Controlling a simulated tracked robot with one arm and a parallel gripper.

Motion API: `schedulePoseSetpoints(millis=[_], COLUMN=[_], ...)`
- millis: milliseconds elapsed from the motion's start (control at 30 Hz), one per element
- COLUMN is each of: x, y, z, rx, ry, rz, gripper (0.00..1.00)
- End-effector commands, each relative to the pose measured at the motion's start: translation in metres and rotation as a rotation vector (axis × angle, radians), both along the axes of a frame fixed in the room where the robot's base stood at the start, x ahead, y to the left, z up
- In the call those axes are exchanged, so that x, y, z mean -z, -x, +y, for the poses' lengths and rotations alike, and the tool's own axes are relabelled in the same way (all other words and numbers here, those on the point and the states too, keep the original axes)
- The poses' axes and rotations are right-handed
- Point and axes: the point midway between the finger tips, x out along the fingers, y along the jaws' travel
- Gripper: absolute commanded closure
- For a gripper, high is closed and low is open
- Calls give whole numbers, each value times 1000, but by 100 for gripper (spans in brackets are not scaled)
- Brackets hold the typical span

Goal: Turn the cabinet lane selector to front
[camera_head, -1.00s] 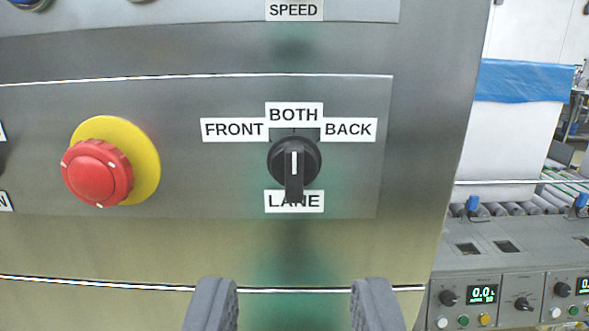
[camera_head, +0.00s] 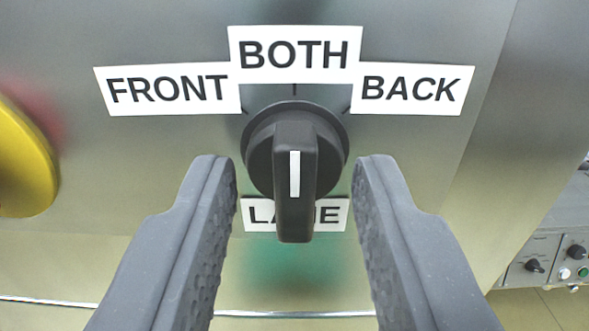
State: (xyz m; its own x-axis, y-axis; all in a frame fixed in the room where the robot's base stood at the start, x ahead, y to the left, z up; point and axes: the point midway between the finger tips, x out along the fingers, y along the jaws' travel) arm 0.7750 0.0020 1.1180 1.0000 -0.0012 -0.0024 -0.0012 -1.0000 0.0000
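The lane selector (camera_head: 295,170) is a black rotary knob on the metal cabinet face, in the middle of the view. Its white line stands upright, in line with the BOTH label (camera_head: 294,54). The FRONT label (camera_head: 168,89) is at upper left and the BACK label (camera_head: 412,88) at upper right. The LANE label (camera_head: 335,214) is below, partly hidden by the knob's handle. My gripper (camera_head: 296,185) is open, with one grey finger on each side of the knob's handle and a visible gap on both sides.
A yellow ring (camera_head: 25,165), the base of the red emergency button, shows cut off at the left edge. A grey control panel (camera_head: 550,258) with small knobs and buttons is beyond the cabinet's edge at lower right. The cabinet face around the selector is otherwise flat.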

Motion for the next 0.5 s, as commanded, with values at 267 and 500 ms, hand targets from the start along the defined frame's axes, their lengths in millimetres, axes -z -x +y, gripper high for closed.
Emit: schedulePoseSetpoints(millis=[267,500], x=[0,0], y=[-1,-1], z=[0,0], rx=[0,0], ry=[0,0], rz=[-1,-1], gripper=[67,100])
